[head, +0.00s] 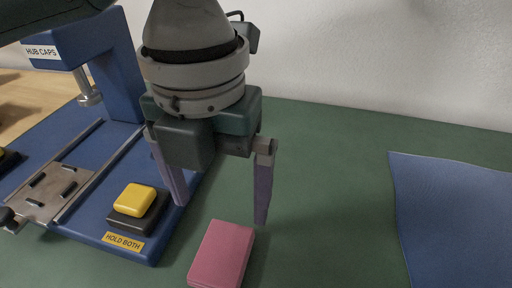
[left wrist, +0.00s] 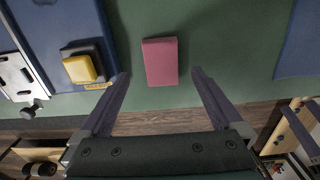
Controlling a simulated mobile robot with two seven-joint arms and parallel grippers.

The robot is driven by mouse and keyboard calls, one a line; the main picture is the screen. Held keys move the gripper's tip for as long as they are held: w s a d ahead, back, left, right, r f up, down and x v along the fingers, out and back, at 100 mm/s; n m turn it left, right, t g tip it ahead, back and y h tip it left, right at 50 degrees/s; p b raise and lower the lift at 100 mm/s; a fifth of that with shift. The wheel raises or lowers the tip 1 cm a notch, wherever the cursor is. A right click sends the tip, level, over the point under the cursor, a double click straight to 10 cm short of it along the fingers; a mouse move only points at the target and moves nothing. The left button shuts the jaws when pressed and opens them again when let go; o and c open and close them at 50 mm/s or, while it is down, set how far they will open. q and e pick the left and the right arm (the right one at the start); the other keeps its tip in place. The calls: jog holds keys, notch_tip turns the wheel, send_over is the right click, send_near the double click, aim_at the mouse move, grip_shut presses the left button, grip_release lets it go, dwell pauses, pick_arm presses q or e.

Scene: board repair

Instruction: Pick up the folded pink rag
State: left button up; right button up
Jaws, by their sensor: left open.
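The folded pink rag (head: 222,256) is a flat pink block on the green mat at the bottom centre of the head view. It also shows in the left wrist view (left wrist: 160,62), whole and uncovered. My left gripper (head: 222,210) is open and empty above and behind the rag, its two fingers pointing down. In the left wrist view its fingers (left wrist: 157,92) are spread wider than the rag, which lies beyond the tips and between their lines.
A blue press with a "HUB CAPS" label (head: 41,51) stands at the left. Its base holds a yellow button (head: 135,200) close to the rag. A blue cloth (head: 455,215) lies at the right. The green mat (head: 325,190) between is clear.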

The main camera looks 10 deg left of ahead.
aim_at(222, 248)
pick_arm(q)
jog(key=f, duration=0.2)
jog(key=f+b, duration=0.1)
jog(key=shift+s+f, duration=0.35)
jog(key=shift+f, duration=0.05)
pick_arm(e)
jog(key=shift+s+f, duration=0.4)
jog(key=shift+f, duration=0.15)
pick_arm(q)
jog(key=f, duration=0.1)
jog(key=f+b, duration=0.1)
jog(key=f, duration=0.3)
jog(key=shift+s, duration=0.3)
pick_arm(e)
jog(key=shift+f, duration=0.7)
jog(key=shift+w, duration=0.1)
pick_arm(q)
jog(key=shift+c, duration=0.4)
jog(key=c, duration=1.1)
